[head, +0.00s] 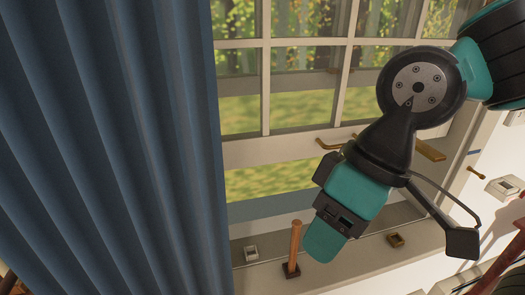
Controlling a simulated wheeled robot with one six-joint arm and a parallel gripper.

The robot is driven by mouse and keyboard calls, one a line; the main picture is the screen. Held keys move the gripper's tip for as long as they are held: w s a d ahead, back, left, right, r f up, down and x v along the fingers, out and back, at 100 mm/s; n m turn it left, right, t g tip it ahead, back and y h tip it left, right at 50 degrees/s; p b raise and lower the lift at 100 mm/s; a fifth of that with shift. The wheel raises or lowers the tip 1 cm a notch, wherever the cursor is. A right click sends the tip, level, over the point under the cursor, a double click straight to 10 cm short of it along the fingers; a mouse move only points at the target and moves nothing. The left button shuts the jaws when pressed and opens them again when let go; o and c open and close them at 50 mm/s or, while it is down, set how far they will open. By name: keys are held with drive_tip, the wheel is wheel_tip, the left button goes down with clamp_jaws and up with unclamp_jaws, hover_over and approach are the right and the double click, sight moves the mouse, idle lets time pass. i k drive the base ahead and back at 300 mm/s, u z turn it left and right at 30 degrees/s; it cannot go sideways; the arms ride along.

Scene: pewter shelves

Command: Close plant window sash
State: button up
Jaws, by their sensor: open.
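The window sash (250,152) is a white-framed panel with several panes. Its bottom rail is raised, leaving a gap above the sill (350,252) through which grass shows. A brass handle (328,144) is on the rail, and another brass piece (429,150) shows farther right, partly behind my arm. My gripper (392,235) is open and empty, in front of the window's lower right part and over the sill in the picture. It appears apart from the brass handle. My arm hides part of the sash's right side. No plant is visible.
A blue curtain (110,150) covers the left side. A wooden-handled tool (295,248) stands upright on the sill. A pale metal fitting (251,253) and a brass fitting (396,240) are on the sill. A pale wall plate (505,187) is at right.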

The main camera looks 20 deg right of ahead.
sight(266, 146)
drive_tip(key=u, duration=0.55)
drive_tip(key=k, duration=1.25)
drive_tip(key=z, duration=0.2)
drive_tip(key=i, duration=0.6)
drive_tip(key=z, duration=0.9)
drive_tip(key=i, duration=0.6)
drive_tip(key=z, duration=0.05)
